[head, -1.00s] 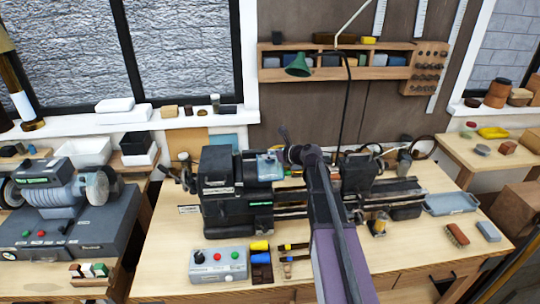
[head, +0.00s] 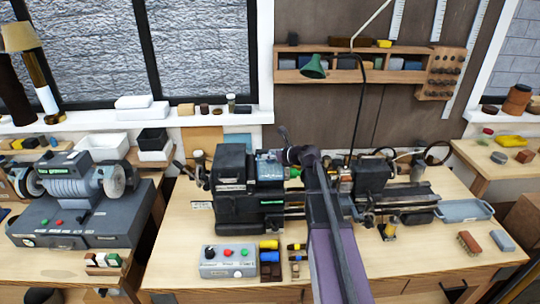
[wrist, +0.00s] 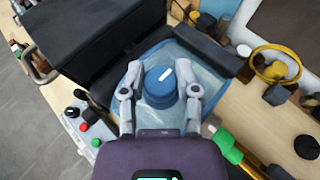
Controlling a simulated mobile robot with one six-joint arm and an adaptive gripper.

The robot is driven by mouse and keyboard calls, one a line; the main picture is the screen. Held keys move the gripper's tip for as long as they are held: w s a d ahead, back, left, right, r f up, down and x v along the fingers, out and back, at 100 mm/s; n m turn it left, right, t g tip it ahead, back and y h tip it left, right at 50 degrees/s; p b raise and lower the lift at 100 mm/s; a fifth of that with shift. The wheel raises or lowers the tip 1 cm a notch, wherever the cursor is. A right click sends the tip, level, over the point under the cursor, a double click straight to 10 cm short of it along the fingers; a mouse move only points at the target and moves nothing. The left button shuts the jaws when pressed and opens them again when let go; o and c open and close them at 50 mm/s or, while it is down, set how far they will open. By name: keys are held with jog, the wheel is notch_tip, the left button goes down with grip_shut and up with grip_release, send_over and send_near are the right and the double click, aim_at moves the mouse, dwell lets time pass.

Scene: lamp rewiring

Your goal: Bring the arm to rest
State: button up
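My gripper (wrist: 160,97) is at the bottom middle of the wrist view, its two fingers spread apart. A round blue knob with a white mark (wrist: 160,87) shows between the fingers, with a gap on each side; I cannot tell how far below them it is. Around it is a clear bluish cover (wrist: 170,58). In the head view my arm (head: 325,215) reaches up from the bottom over the lathe (head: 245,190). My fingers cannot be made out there. The clear cover also shows in the head view (head: 270,165), left of my arm.
A grey control box (head: 228,262) stands at the bench front. A bench grinder (head: 75,185) is at left. A lamp (head: 22,40) stands on the left sill. A green desk lamp (head: 313,68) hangs above. A grey tray (head: 465,210) and a brush (head: 468,242) lie at right.

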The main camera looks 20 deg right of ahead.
jog(key=o, duration=0.3)
jog(key=shift+o, duration=0.4)
jog(key=shift+d, duration=0.15)
jog(key=shift+r, duration=0.15)
